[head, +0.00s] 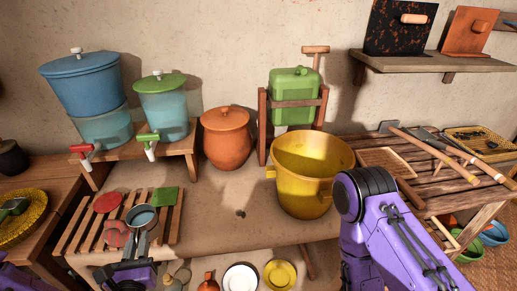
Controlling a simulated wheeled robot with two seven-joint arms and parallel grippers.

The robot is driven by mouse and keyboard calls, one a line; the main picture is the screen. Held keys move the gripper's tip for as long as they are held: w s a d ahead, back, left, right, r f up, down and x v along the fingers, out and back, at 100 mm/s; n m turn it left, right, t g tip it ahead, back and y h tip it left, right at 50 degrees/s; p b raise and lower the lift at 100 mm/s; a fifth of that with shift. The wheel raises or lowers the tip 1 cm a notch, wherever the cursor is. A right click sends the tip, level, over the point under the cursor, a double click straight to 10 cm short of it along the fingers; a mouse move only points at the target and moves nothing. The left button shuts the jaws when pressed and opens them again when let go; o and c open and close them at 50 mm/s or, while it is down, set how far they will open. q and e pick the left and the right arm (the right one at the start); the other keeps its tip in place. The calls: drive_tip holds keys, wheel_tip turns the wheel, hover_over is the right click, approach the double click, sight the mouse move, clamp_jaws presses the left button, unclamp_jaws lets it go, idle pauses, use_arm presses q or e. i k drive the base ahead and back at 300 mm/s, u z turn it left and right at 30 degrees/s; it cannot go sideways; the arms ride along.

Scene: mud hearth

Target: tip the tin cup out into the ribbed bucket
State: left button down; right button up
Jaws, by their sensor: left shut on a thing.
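The tin cup (141,217) is small, grey and round, with a bluish inside, and shows over the slatted wooden rack at the lower left. It looks roughly upright; whether it touches the rack is unclear. My left gripper (134,262) is below it in the head view and is shut on it at its near side. A yellow bucket (305,190) with side lugs stands open on the table right of centre, well to the right of the cup; its ribs are hard to make out. My right arm covers part of the right foreground; its gripper is not visible.
The slatted rack (172,226) bears red and green pieces. An orange lidded pot (227,138) and a green can (294,95) in a wooden frame stand behind. Two dispensers with taps stand at the back left. The table between rack and bucket is mostly clear, with small dark bits.

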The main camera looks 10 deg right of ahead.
sight(306, 163)
drive_tip(key=u, duration=0.3)
drive_tip(key=k, duration=0.3)
drive_tip(key=z, duration=0.9)
drive_tip(key=i, duration=0.15)
drive_tip(key=z, duration=0.15)
